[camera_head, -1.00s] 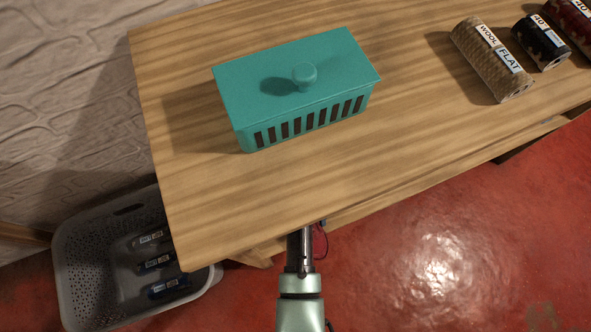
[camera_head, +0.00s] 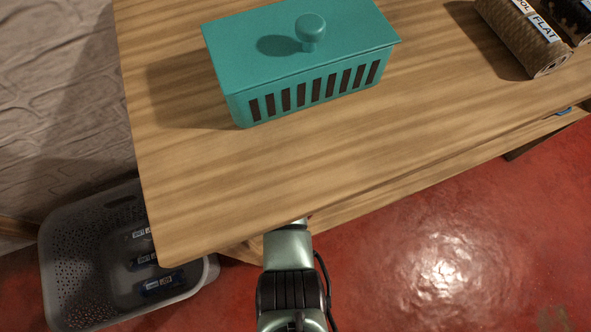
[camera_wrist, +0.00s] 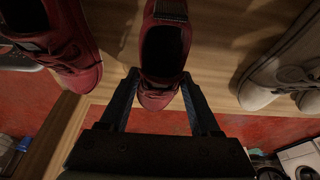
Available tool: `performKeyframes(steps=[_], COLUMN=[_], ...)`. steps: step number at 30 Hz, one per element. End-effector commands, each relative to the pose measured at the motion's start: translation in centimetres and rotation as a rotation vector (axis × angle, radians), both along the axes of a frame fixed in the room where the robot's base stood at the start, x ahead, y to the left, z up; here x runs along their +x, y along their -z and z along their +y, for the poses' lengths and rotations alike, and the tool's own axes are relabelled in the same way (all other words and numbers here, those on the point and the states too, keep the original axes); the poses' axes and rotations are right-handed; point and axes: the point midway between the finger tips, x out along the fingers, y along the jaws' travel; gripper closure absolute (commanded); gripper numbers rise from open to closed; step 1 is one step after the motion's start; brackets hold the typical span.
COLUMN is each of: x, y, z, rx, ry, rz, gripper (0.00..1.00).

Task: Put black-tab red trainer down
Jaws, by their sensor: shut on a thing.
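My gripper (camera_wrist: 158,80) shows in the wrist view, with its two fingers on either side of a red trainer (camera_wrist: 158,92). It is shut on this trainer, which has a dark opening and a dark grey or black patch at its top edge. The trainer is over or on a wooden shelf (camera_wrist: 110,28); whether it touches the wood I cannot tell. A second red trainer (camera_wrist: 75,50) stands to its left, apart from it. In the head view my gripper and the trainers are hidden under the tabletop.
White shoes (camera_wrist: 272,72) stand right of the held trainer. In the head view a teal lidded box (camera_head: 305,70) and patterned rolls (camera_head: 520,38) sit on the wooden table (camera_head: 250,185). A grey basket (camera_head: 62,275) stands at lower left. Red floor is open at right.

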Motion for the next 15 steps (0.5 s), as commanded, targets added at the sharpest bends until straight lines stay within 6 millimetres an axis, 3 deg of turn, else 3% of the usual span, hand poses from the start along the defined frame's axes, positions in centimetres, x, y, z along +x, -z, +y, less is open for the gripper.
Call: performKeyframes(steps=[5,6,11,15], x=[0.03,0.00,0.00,-0.01], y=[-0.01,0.03,0.00,-0.01], z=[-0.02,-0.03,-0.03,-0.03], rx=[0.000,0.000,0.000,0.000], ry=[0.000,0.000,0.001,0.001], rz=[-0.001,-0.001,-0.001,-0.001], gripper=[1.00,0.33,0.05,0.05])
